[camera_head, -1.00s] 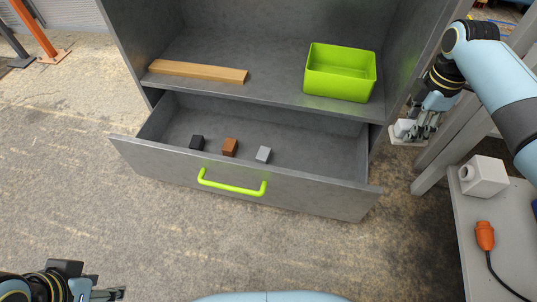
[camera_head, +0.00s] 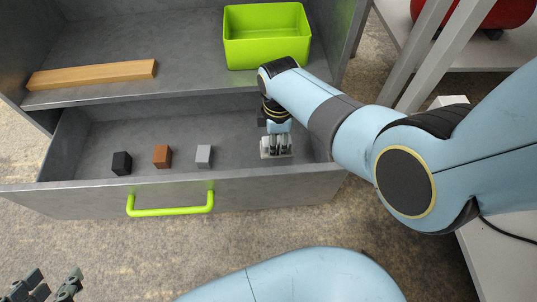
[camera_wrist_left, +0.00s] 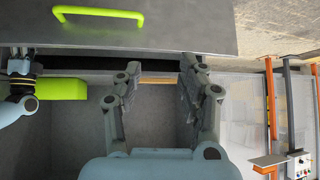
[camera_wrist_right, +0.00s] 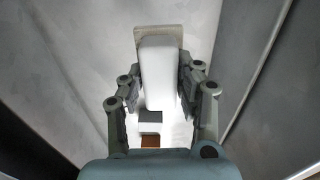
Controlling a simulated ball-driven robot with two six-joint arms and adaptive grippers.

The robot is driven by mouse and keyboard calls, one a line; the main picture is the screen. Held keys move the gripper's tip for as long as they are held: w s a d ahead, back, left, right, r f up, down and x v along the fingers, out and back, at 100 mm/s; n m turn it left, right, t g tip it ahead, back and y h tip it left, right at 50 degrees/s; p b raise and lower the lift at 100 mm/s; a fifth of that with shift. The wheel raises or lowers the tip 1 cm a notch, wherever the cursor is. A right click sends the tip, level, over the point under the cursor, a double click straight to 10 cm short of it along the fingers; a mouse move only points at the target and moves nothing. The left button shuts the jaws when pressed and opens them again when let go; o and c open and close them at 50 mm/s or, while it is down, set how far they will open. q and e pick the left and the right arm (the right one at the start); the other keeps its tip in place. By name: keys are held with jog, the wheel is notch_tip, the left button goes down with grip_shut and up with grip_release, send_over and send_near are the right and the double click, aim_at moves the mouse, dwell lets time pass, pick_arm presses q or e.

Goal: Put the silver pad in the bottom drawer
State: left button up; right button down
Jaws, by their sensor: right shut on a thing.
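My right gripper (camera_head: 276,150) is inside the right part of the open bottom drawer (camera_head: 262,188), pointing down. It is shut on a pale piece that I take for the silver pad; in the right wrist view it shows as a white block between the fingers with a flat, pale plate (camera_wrist_right: 158,32) at its far end. In the head view the fingers and arm mostly hide it. I cannot tell whether it touches the drawer floor. My left gripper (camera_head: 45,287) is open and empty at the bottom left, in front of the drawer; it also shows in the left wrist view (camera_wrist_left: 161,82).
A black cube (camera_head: 121,163), a brown cube (camera_head: 162,156) and a grey cube (camera_head: 204,156) sit in the drawer, left of my right gripper. The drawer has a green handle (camera_head: 170,211). A green bin (camera_head: 268,52) and a wooden bar (camera_head: 92,75) lie on the shelf above.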

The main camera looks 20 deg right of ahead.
aim_at(276, 157)
notch_tip(276, 157, down, 4)
jog(key=shift+s+r+b, duration=0.1)
jog(key=shift+s+b, duration=0.05)
jog(key=shift+b, duration=0.95)
jog(key=shift+f+b, duration=0.55)
jog(key=shift+f, duration=0.15)
jog(key=shift+f+b, duration=0.75)
jog(key=shift+f, duration=0.2)
jog(key=shift+f+b, duration=0.5)
jog(key=shift+f, duration=0.2)
pick_arm(q)
jog(key=w+d+r+m+t+h, duration=0.1)
jog(key=w+r+t, duration=0.2)
jog(key=r, duration=0.4)
jog(key=w+d+r+m+t+h, duration=0.1)
jog(key=w+r+t, duration=0.2)
jog(key=r+t, duration=0.3)
jog(key=w+d+r+m+t+h, duration=0.1)
jog(key=w+r+t+h, duration=0.1)
jog(key=r+t, duration=0.3)
notch_tip(276, 157, up, 4)
jog(key=shift+w+r, duration=0.1)
jog(key=shift+w, duration=0.7)
jog(key=shift+d+r+t, duration=0.1)
jog(key=shift+r+t, duration=0.1)
jog(key=shift+t, duration=0.2)
pick_arm(e)
jog(key=shift+f, duration=0.1)
